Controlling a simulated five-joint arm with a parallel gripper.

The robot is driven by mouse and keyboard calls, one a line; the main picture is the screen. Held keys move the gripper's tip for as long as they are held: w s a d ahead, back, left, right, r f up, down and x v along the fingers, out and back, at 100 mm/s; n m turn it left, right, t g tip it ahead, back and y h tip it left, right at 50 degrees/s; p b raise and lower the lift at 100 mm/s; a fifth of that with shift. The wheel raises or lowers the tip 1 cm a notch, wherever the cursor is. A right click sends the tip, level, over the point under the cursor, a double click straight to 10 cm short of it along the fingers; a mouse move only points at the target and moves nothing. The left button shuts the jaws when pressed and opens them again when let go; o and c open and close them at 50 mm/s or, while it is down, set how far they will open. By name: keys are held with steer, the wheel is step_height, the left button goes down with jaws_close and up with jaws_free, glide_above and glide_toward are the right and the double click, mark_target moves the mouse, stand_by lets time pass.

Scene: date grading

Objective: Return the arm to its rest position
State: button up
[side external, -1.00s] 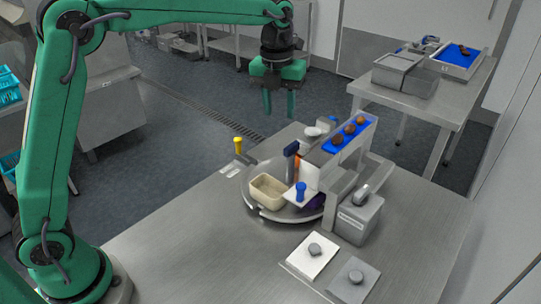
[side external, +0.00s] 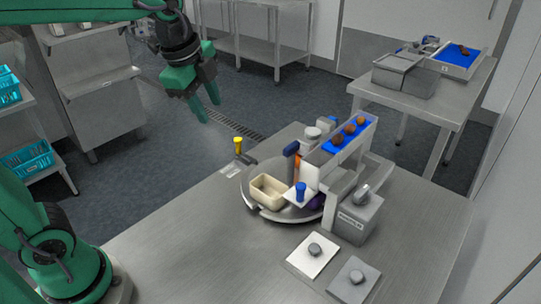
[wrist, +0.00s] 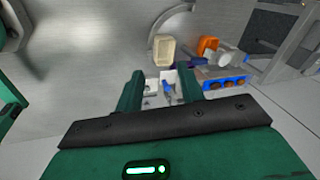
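My green gripper (side external: 208,108) hangs in the air at the upper left of the side view, above and left of the table and clear of everything on it. Its two fingers are apart with nothing between them. In the wrist view my gripper (wrist: 173,80) also shows both fingers spread and empty, with the table's things well beyond the tips. My arm is folded back toward the left, and its upper part is cut off by the picture's edge.
On the steel table (side external: 190,235) stand a round turntable (side external: 252,206) with a cream tray (side external: 268,190), a blue-lined chute (side external: 340,140) with three dates, a grey box (side external: 352,220) and two flat pads (side external: 313,255). A yellow-topped lever (side external: 239,146) is nearest my gripper. The table's front left is bare.

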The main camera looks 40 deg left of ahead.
steer(key=s+a+f+n+t, duration=0.1)
steer(key=s+f+n, duration=0.1)
steer(key=s+n, duration=0.4)
steer(key=s+a+f+n+t, duration=0.1)
steer(key=s+f+n, duration=0.2)
steer(key=s+n, duration=0.3)
steer(key=shift+s+a+n, duration=0.3)
steer(key=shift+n, duration=1)
